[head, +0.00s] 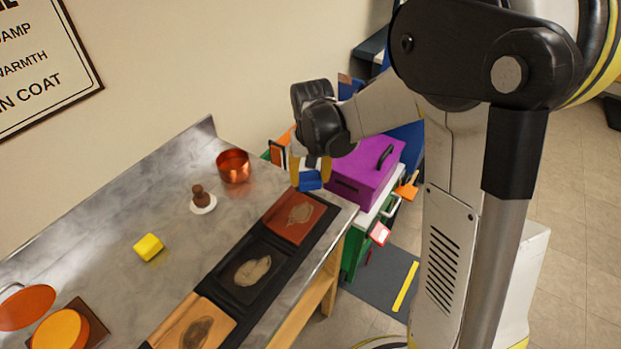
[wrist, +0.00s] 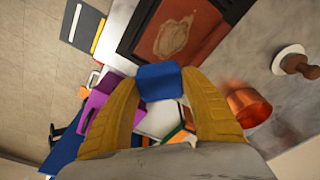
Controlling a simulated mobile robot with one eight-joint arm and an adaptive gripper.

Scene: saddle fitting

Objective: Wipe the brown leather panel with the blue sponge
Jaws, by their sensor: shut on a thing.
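My gripper (head: 311,177) is shut on the blue sponge (head: 310,183), which sits between its yellow fingers. In the wrist view the sponge (wrist: 160,82) shows between the fingertips. The gripper holds it in the air near the far right end of the steel table. The reddish-brown leather panel (head: 285,225) lies at the far end of a row on a black strip, with a pale smudge on it. In the wrist view this panel (wrist: 205,25) is just beyond the sponge, apart from it. A black panel (head: 232,288) and a tan panel (head: 172,328), each with a smudge, lie nearer.
A copper pot (head: 233,166), a brown-knobbed white disc (head: 204,204) and a yellow sponge (head: 149,247) stand left of the panels. Round orange pads (head: 60,330) lie at the near left. A purple toolbox (head: 365,172) stands beyond the table end. The steel table (head: 130,205) has bare room.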

